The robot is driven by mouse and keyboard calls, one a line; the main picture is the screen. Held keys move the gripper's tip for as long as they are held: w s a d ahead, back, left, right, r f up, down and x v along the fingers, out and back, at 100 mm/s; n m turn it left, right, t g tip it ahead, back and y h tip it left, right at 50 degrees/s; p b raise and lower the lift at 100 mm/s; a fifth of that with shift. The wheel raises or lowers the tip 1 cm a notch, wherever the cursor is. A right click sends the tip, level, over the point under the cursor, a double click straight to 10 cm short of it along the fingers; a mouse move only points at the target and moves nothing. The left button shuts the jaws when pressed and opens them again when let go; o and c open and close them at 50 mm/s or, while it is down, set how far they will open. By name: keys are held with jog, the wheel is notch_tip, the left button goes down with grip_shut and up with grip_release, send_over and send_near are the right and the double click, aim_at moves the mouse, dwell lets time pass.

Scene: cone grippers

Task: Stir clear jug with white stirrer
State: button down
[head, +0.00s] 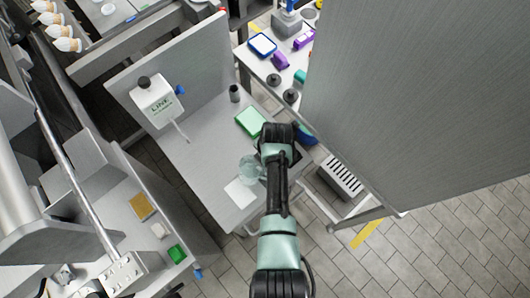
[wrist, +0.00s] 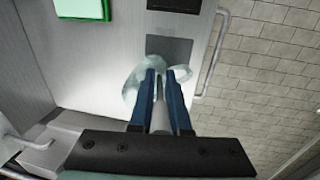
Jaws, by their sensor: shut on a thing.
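My gripper (wrist: 161,76) has two blue fingers and is shut on the white stirrer (wrist: 159,118), a pale rod running between them. The clear jug (wrist: 130,93) is just beyond the fingertips in the wrist view, partly hidden behind them. In the head view the clear jug (head: 249,169) stands on the grey worktop, beside my arm, which hides the gripper and the stirrer there. The stirrer's far end is hidden, so I cannot tell how deep it is in the jug.
A green tray (head: 251,121) lies behind the jug and a pale square (head: 240,193) in front of it. A white dispenser bottle (head: 157,101) stands at the worktop's left. A large grey panel (head: 420,90) rises at the right. A rail (wrist: 213,55) edges the worktop.

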jog(key=r+p, duration=0.2)
jog(key=r, duration=0.1)
jog(key=d+r+p, duration=0.1)
jog(key=r+p, duration=0.4)
jog(key=p, duration=0.1)
jog(key=shift+s+d+r, duration=0.15)
jog(key=shift+d+r, duration=0.45)
jog(key=shift+r, duration=0.9)
jog(key=shift+r, duration=2.5)
